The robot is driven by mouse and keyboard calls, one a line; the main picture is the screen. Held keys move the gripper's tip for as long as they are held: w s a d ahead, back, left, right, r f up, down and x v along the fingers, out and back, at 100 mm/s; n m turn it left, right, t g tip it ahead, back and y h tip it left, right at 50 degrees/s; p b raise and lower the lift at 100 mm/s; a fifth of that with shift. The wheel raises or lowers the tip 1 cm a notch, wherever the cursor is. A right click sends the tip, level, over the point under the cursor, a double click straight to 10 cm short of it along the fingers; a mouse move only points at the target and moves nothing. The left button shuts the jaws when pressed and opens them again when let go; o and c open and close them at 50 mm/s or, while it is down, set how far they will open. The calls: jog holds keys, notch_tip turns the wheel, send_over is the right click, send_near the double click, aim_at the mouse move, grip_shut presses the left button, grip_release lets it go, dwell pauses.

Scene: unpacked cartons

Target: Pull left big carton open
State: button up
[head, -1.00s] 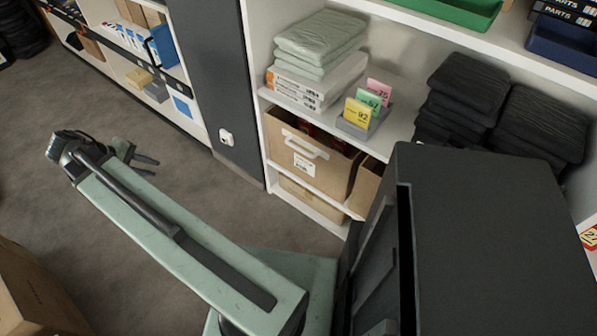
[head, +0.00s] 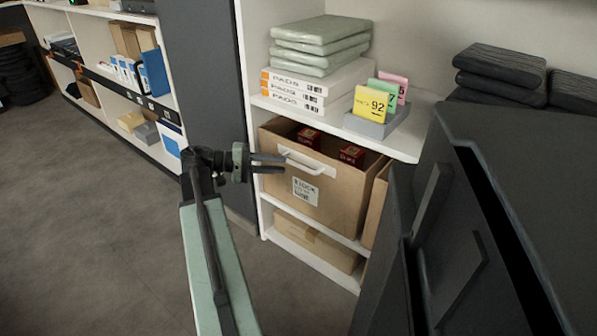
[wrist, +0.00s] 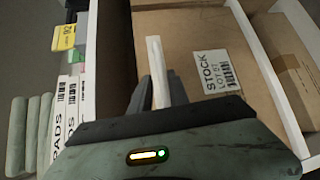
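The left big carton (head: 335,205) is a brown drawer-like box in the shelf bay under the white board. It has a white handle (head: 307,163) and a "STOCK" label on its front, and red boxes show inside. The carton front also shows in the wrist view (wrist: 200,35). My gripper (head: 284,163) is in front of the handle's left part, its two fingers apart. In the wrist view the white handle (wrist: 156,65) shows between the dark fingers (wrist: 160,88). I cannot tell whether they touch it.
Another carton (head: 377,208) stands just right, partly hidden by my body. A low carton (head: 318,243) lies on the shelf below. Pads (head: 318,45), white boxes and number cards (head: 371,103) sit above. The grey floor (head: 100,210) at left is clear.

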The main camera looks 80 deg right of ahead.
aim_at(295, 165)
jog(key=b+x, duration=0.1)
jog(key=x, duration=0.5)
jog(key=shift+s+d+f, duration=0.1)
jog(key=shift+s, duration=0.3)
grip_shut()
jog(key=shift+w, duration=0.1)
dwell(0.8)
